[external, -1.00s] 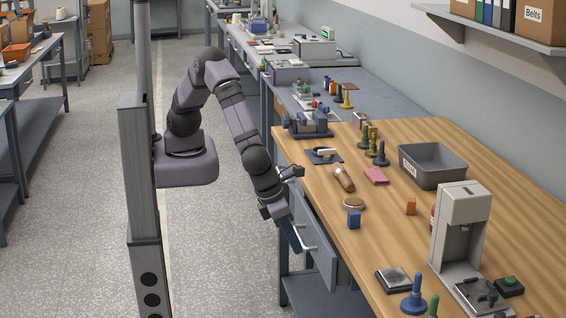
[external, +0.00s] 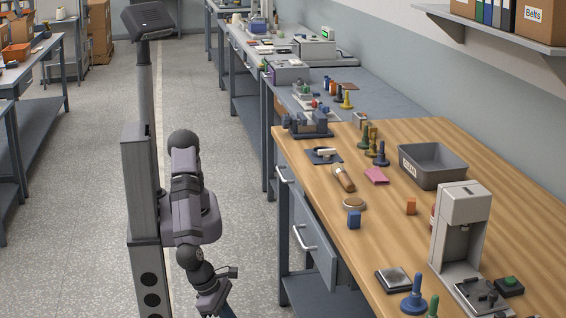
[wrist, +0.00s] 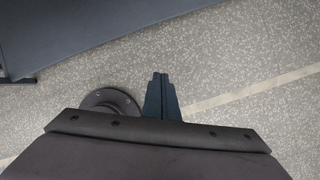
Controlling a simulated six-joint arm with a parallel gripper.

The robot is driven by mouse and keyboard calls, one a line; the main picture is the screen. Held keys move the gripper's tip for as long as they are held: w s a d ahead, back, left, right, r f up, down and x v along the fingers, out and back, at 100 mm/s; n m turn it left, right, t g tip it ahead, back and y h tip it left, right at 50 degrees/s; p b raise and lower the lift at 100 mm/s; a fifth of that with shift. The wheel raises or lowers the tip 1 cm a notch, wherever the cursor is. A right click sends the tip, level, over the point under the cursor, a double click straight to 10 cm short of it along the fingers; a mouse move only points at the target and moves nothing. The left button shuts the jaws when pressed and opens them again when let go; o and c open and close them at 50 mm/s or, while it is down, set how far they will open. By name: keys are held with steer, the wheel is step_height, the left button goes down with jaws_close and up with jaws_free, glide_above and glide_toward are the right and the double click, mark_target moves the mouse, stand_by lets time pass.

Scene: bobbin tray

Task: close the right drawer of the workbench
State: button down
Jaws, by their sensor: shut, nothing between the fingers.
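The right drawer (external: 318,258) of the workbench is grey with a pale bar handle, under the wooden top on the aisle side.
The wooden bench top (external: 470,215) carries a grey bin (external: 433,169), a pale machine (external: 461,230) and several small parts. A grey-blue surface (wrist: 90,30) fills the upper left of the wrist view. The aisle floor (external: 247,225) between my arm and the bench is clear.

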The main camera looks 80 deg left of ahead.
mark_target(328, 272)
steer(key=w+a+f+m+t+b, duration=0.2)
steer(key=a+f+m+t+b, duration=0.15)
steer(key=f+b, duration=0.25)
steer(key=w+a+r+n+t, duration=0.1)
steer(key=w+r+n+t, duration=0.2)
steer(key=r, duration=0.5)
steer(key=w+a+r+n+t+p, duration=0.1)
steer(key=w+r+n+t, duration=0.3)
steer(key=r, duration=0.5)
steer(key=n+t, duration=0.2)
steer(key=shift+w+r+t+y, duration=0.25)
steer(key=shift+t+y, duration=0.1)
steer(key=shift+y, duration=0.05)
steer(key=shift+w, duration=0.1)
steer(key=w, duration=1.3)
steer(key=shift+w, duration=0.4)
